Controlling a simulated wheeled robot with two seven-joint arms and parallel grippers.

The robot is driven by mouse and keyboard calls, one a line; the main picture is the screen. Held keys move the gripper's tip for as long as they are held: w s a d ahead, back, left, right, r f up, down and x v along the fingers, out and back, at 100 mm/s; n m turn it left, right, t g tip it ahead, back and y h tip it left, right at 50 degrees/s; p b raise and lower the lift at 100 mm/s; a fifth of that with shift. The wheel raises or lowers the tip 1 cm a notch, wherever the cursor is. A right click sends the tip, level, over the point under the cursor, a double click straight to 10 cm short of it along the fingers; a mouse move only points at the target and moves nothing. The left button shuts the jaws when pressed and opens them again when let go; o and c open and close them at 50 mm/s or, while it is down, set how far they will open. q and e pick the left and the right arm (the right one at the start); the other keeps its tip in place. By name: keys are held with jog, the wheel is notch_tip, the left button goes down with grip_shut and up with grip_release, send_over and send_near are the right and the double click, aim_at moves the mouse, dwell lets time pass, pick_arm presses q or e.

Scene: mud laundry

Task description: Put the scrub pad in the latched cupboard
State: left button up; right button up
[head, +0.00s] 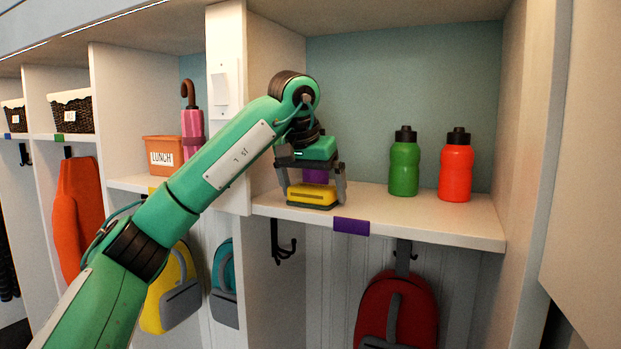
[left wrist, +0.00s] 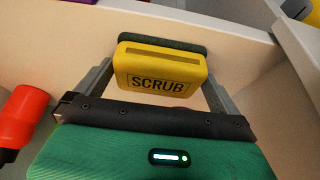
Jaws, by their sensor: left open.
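The scrub pad (head: 312,193), a yellow block with a dark underside, sits on the cubby shelf (head: 440,218) near its left front. In the left wrist view the pad (left wrist: 162,72) shows the word SCRUB between my two fingers. My left gripper (head: 312,187) is open, with a finger on either side of the pad. Whether the fingers touch it I cannot tell. I cannot identify the latched cupboard; a plain pale panel (head: 590,140) stands at the far right with no latch visible. My right gripper is not in view.
A green bottle (head: 404,165) and a red bottle (head: 456,168) stand on the shelf to the right. A purple object (head: 316,176) is partly hidden behind my gripper. Below hang a red backpack (head: 398,310) and hooks. Left cubbies hold a lunch bin (head: 163,152) and a pink umbrella (head: 193,128).

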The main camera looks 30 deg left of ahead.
pick_arm(q)
jog(key=shift+s+r, duration=0.2)
jog(key=shift+r, duration=0.3)
jog(key=b+v, duration=0.2)
jog(key=v, duration=0.9)
jog(key=shift+r, duration=0.1)
